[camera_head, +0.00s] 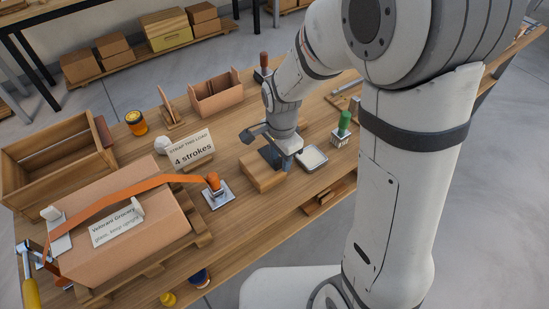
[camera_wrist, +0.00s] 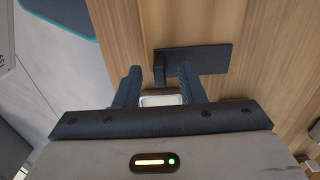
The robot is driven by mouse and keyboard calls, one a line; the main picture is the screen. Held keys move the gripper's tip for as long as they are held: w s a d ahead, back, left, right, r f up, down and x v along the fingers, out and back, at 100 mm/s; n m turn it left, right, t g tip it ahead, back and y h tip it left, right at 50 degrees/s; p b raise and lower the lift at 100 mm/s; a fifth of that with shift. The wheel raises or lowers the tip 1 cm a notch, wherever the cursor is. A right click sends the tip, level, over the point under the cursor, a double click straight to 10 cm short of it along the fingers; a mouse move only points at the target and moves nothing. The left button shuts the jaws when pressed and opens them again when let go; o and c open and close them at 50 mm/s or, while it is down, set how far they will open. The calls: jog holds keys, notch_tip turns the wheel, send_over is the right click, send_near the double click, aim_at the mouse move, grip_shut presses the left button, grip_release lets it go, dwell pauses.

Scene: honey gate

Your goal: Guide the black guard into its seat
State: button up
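The black guard (camera_wrist: 212,58) shows in the wrist view as a flat dark plate with a short raised block at its left end. My gripper (camera_wrist: 158,75) is open, and the raised block lies between its fingertips in the picture, nearer the right finger. The right finger covers part of the plate. I cannot tell whether either finger touches it. In the head view my gripper (camera_head: 274,146) is low over a wooden block (camera_head: 263,177), with a dark piece of the guard showing beneath it. The seat cannot be made out.
A white-rimmed tray (camera_head: 312,159) and a green-handled stamp (camera_head: 342,127) stand right of my gripper. An open wooden box (camera_head: 215,96) stands behind.

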grip_shut()
jog(key=shift+r, duration=0.15)
dwell(0.4)
notch_tip(320, 180, up, 10)
dwell(0.3)
